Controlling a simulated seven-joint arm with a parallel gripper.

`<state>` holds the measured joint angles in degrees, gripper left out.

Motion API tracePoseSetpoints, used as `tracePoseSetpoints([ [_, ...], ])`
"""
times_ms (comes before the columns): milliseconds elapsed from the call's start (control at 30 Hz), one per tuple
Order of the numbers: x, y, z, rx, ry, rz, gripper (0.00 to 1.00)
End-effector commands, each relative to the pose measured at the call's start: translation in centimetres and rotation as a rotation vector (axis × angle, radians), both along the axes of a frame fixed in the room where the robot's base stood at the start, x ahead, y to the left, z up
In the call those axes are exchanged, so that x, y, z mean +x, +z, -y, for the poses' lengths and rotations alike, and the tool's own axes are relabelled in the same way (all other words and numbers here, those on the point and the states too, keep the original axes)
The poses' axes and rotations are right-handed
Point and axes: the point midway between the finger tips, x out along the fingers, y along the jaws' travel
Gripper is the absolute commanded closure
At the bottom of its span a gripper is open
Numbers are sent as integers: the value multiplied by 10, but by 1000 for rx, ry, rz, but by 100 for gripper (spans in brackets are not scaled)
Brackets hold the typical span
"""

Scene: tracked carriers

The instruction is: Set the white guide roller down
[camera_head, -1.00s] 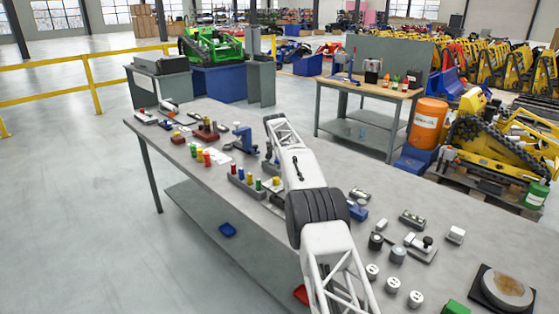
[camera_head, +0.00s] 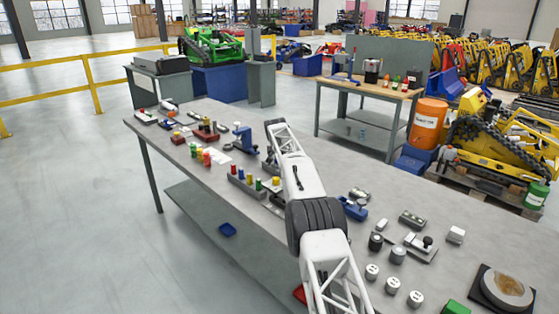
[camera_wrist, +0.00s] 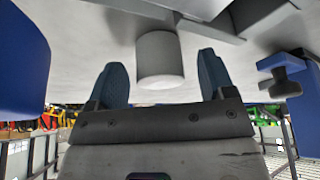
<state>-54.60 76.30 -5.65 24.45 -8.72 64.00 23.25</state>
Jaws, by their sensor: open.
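The white guide roller (camera_wrist: 160,58) shows in the wrist view as a plain pale cylinder against the grey bench top, which fills the upper part of that upside-down picture. My gripper (camera_wrist: 162,72) has its two blue fingers spread, one on each side of the roller. A gap shows between the roller and each finger. Whether the roller's end rests fully on the surface is hard to tell. In the head view my white arm hides the gripper and this roller.
The long grey bench (camera_head: 330,210) carries coloured pegs in a grey block (camera_head: 247,183), a blue clamp-like part (camera_head: 353,208), several white round pieces (camera_head: 392,285) and a dark plate with a disc (camera_head: 503,289). In the wrist view, blue bodies and a grey bracket (camera_wrist: 215,20) stand close to the roller.

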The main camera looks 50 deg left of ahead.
Motion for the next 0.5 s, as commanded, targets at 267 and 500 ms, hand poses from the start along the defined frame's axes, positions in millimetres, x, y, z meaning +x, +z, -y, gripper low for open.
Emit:
tracePoseSetpoints([
  [267,0,0,0,0,0,0,49],
  [500,0,0,0,0,0,0,84],
])
